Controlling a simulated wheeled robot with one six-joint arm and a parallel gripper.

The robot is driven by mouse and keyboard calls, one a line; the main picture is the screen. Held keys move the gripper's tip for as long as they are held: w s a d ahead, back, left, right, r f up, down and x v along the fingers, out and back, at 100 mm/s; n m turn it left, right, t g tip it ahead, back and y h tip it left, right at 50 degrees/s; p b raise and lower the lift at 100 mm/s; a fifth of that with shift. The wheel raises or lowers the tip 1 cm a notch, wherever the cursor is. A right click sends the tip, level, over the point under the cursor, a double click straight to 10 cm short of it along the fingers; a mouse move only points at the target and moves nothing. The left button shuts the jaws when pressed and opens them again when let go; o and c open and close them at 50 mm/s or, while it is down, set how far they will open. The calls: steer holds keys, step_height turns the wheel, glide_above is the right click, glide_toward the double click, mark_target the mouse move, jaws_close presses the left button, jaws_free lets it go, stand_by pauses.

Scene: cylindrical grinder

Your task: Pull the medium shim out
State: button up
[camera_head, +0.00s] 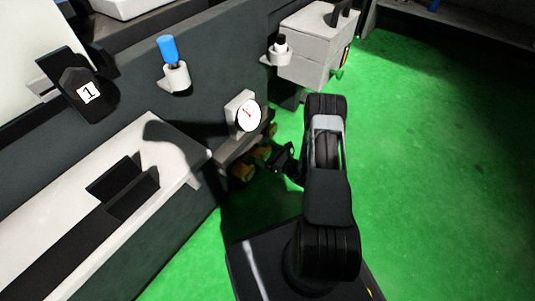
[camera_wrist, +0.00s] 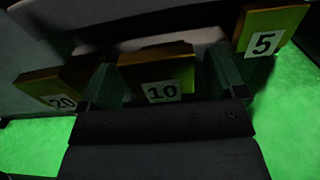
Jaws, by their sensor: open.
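Three yellow shims with dark sides and number labels sit in a row in the wrist view. The shim marked 10 (camera_wrist: 160,70) is in the middle, the shim marked 20 (camera_wrist: 50,87) is at the left, and the shim marked 5 (camera_wrist: 270,30) is at the upper right. My gripper (camera_wrist: 162,78) is open, with one finger on each side of the 10 shim. I cannot tell whether the fingers touch it. In the head view my gripper (camera_head: 283,160) is beside the yellow shims (camera_head: 243,172) below the gauge, partly hiding them.
A grey holder with a round dial gauge (camera_head: 247,115) stands just above the shims. A blue-handled tool (camera_head: 168,50) stands in a cup on the machine. A grey box (camera_head: 312,45) is at the back. The green floor (camera_head: 440,170) at the right is clear.

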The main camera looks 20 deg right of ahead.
steer(key=p+v, duration=0.3)
steer(key=v, duration=1)
steer(key=shift+s+d, duration=0.25)
steer(key=shift+s, duration=0.1)
steer(key=a+r+n+g+y+p, duration=0.1)
steer(key=a+r+n+g+p, duration=0.35)
steer(key=r, duration=0.65)
steer(key=a+r+n+g+y+p, duration=0.1)
steer(key=a+r+n+g+p, duration=0.35)
steer(key=r, duration=0.65)
steer(key=a+r+n+g+y+p, duration=0.1)
steer(key=a+r+n+g+p, duration=0.1)
steer(key=r+n+g+p, duration=0.65)
steer(key=s+r+n+t+h+p, duration=0.2)
steer(key=r+n+h+p, duration=0.2)
steer(key=r, duration=0.8)
steer(key=s+a+r+n+t+h+p, duration=0.1)
steer(key=s+r+n+t+h+p, duration=0.1)
steer(key=r+p, duration=0.5)
steer(key=s+r+n+t+h+p, duration=0.2)
steer(key=r+n+h+p, duration=0.3)
steer(key=r, duration=1.2)
steer(key=shift+s+a+n+h+p, duration=0.3)
steer(key=shift+s+n+h, duration=0.15)
steer(key=shift+s+h, duration=0.5)
steer(key=shift+w+r, duration=0.1)
steer(key=shift+c, duration=0.2)
